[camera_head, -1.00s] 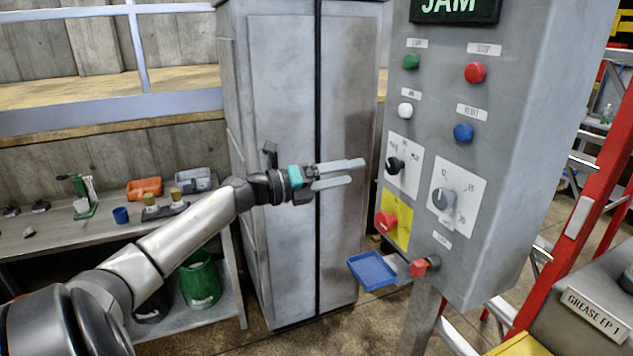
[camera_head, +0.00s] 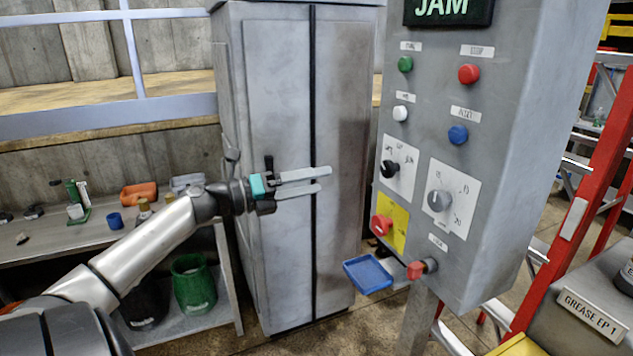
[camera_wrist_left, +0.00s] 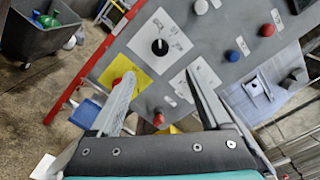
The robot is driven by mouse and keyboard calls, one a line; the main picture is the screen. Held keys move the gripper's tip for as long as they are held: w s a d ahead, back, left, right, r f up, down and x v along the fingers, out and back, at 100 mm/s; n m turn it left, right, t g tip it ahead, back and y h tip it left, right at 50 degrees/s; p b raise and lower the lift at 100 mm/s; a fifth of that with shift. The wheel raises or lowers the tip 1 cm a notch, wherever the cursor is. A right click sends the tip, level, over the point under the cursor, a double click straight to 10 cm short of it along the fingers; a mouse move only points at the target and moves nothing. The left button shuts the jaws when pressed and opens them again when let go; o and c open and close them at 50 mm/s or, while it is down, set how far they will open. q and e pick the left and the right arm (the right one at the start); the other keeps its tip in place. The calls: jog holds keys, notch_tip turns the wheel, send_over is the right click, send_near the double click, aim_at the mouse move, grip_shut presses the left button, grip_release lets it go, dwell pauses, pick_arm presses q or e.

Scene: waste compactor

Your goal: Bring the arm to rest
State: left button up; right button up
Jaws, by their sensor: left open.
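My left gripper (camera_head: 324,180) is open and empty in the head view. It is in front of the grey cabinet, with its fingers pointing right toward the control panel (camera_head: 480,130) and apart from it. In the left wrist view my left gripper (camera_wrist_left: 160,88) shows its two fingers spread, with the panel (camera_wrist_left: 205,45) beyond them and nothing between them. The panel carries green, red, white and blue buttons, a black knob (camera_head: 389,168), a grey knob (camera_head: 439,200) and a red knob on a yellow plate. Its screen reads JAM. My right gripper is not in view.
A tall grey cabinet (camera_head: 280,100) stands behind my left arm. A blue tray (camera_head: 368,274) sits below the panel. A workbench (camera_head: 60,240) with small items and a green bucket (camera_head: 194,283) is at left. A red ladder (camera_head: 575,215) stands at right.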

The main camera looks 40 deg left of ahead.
pick_arm(q)
jog(key=s+a+f+n+y+b, duration=0.1)
jog(key=s+a+f+n+y, duration=0.3)
jog(key=f, duration=0.7)
jog(key=w+f+n+g+y+b, duration=0.1)
jog(key=f+n+b, duration=0.1)
jog(key=f+n, duration=0.6)
jog(key=s+a+f+n+y+b, duration=0.1)
jog(key=s+a+f+n+y, duration=0.15)
jog(key=f, duration=1.05)
jog(key=s+d+f+n+g+y+b, duration=0.1)
jog(key=s+d+f+n+g, duration=0.15)
jog(key=f, duration=0.45)
jog(key=s+d+f+n+g+b, duration=0.1)
jog(key=s+d+f+n, duration=0.2)
jog(key=f, duration=0.4)
jog(key=s+d+f+n+g+y+b, duration=0.1)
jog(key=s+d+f+n+g, duration=0.1)
jog(key=s+f, duration=0.45)
jog(key=s+d+f+n+g+h+b, duration=0.2)
jog(key=s+d+f+n+g, duration=0.4)
jog(key=s+d+f, duration=1.5)
jog(key=s+d+g+b, duration=0.1)
jog(key=s+d+g, duration=0.1)
jog(key=g, duration=0.1)
jog(key=shift+s+d+f+h, duration=0.15)
jog(key=shift+s+f+h, duration=0.05)
jog(key=shift+s+h, duration=0.15)
